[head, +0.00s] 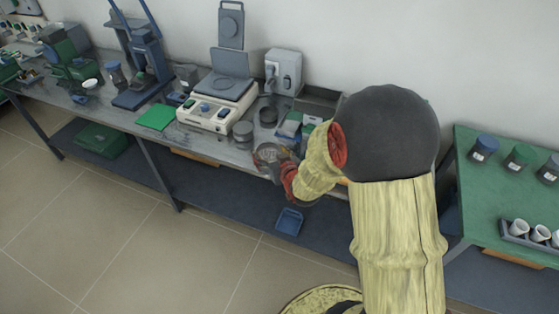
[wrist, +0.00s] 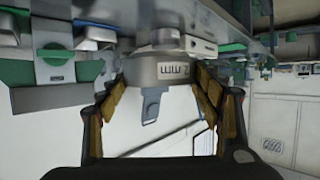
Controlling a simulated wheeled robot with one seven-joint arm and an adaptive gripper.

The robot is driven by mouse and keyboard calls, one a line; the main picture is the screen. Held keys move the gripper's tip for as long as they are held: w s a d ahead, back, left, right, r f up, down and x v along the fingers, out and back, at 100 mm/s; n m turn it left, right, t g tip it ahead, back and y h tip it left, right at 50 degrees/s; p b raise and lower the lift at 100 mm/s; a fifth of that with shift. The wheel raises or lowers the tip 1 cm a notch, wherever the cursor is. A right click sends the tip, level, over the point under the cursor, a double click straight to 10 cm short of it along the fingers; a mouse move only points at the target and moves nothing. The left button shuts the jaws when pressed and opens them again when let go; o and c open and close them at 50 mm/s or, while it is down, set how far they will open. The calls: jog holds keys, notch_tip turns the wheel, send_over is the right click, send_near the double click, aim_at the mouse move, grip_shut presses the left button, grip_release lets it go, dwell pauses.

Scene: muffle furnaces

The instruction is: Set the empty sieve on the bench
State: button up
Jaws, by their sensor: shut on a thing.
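The sieve (head: 266,153) is a round grey metal ring with a mesh, seen in the head view at the front edge of the grey bench (head: 212,148). My gripper (head: 280,168) is shut on it from the right front. In the wrist view the sieve (wrist: 165,70) sits between the two yellow-padded fingers, with dark "mm" lettering on its wall. The mesh looks empty in the head view, though it is small. I cannot tell whether the sieve touches the bench top.
A cream balance (head: 208,116) stands behind and left of the sieve. Dark round containers (head: 242,134) stand close behind it. A green mat (head: 156,117) lies further left. A blue scoop-like tray (head: 289,221) is on the lower shelf. A green table (head: 500,195) stands at right.

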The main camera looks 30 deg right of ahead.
aim_at(276, 150)
jog(key=w+d+f+b, duration=0.1)
jog(key=w+d, duration=0.1)
jog(key=w+d+f, duration=0.2)
jog(key=shift+f+b, duration=0.25)
jog(key=shift+b, duration=0.1)
jog(key=w+d+f, duration=0.1)
jog(key=w+d+f+b, duration=0.1)
jog(key=f, duration=0.1)
jog(key=w+f+b, duration=0.1)
jog(key=shift+w+d+f, duration=0.1)
jog(key=shift+d+f, duration=0.25)
jog(key=shift+d, duration=0.05)
jog(key=shift+w+f+b, duration=0.1)
jog(key=shift+f+b, duration=0.65)
jog(key=shift+f, duration=0.8)
jog(key=shift+f, duration=0.1)
jog(key=o, duration=1.1)
jog(key=shift+o, duration=0.6)
